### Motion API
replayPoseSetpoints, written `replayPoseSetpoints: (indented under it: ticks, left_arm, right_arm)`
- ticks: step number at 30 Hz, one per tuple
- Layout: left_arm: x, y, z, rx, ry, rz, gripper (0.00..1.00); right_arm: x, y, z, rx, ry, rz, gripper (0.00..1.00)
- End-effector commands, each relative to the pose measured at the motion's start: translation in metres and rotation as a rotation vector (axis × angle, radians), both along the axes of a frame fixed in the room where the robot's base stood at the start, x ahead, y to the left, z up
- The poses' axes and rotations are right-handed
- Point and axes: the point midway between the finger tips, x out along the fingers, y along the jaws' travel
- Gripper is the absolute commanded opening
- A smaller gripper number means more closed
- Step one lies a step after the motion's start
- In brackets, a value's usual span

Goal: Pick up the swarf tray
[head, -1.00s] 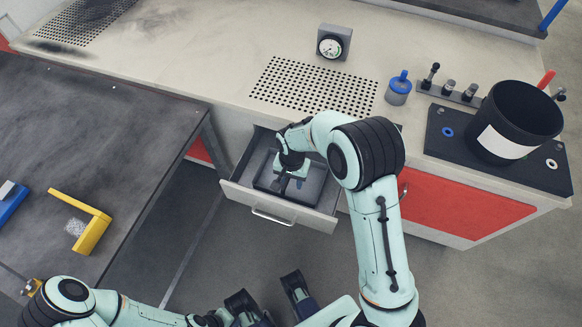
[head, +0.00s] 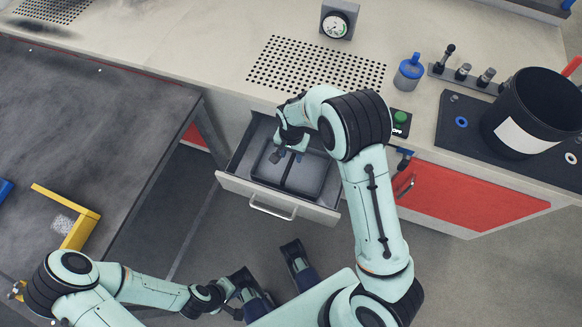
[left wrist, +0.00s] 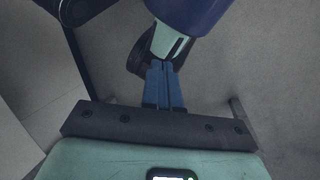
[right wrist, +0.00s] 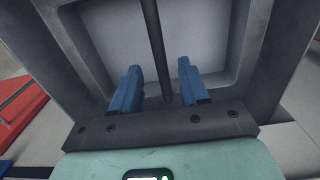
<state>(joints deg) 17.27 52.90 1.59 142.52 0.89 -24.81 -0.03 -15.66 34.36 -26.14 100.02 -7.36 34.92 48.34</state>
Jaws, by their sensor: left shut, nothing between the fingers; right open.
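The swarf tray (head: 310,175) is a dark grey shallow tray inside the pulled-out drawer. A dark bar (right wrist: 155,40) crosses its middle. My right gripper (head: 291,153) is over the back part of the tray, partly hidden by its own wrist. In the right wrist view its blue fingers (right wrist: 158,70) are open, one on each side of the bar, with the tray floor (right wrist: 210,40) beyond. I cannot tell whether they touch the bar. My left gripper (head: 230,289) is low near my base; its fingers (left wrist: 163,68) are shut and empty.
The open drawer front (head: 235,188) with its handle (head: 272,207) juts out below the bench. A dark table (head: 90,110) with a yellow bracket (head: 82,228) stands left.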

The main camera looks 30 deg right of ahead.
Motion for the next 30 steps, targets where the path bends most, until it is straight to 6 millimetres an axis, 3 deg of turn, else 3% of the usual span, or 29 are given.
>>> replayPoseSetpoints:
  ticks: [5, 12, 20, 24, 30]
  left_arm:
    - [0.001, 0.0, -0.003, 0.0, -0.004, 0.0, 0.0]
    - [0.01, 0.003, -0.013, 0.01, -0.028, 0.01, 0.0]
    - [0.012, 0.004, -0.013, 0.013, -0.034, 0.012, 0.0]
    - [0.012, 0.004, -0.013, 0.013, -0.034, 0.012, 0.0]
    - [0.012, 0.004, -0.013, 0.013, -0.034, 0.012, 0.0]
  right_arm:
    - [-0.001, 0.001, -0.013, 0.0, 0.0, 0.0, 0.45]
    - [-0.002, 0.002, -0.049, 0.0, 0.001, -0.001, 0.45]
    - [-0.001, 0.002, -0.052, 0.001, -0.002, 0.0, 0.45]
    - [-0.001, 0.002, -0.052, 0.001, -0.002, 0.0, 0.0]
    - [-0.001, 0.002, -0.052, 0.001, -0.002, 0.0, 0.0]
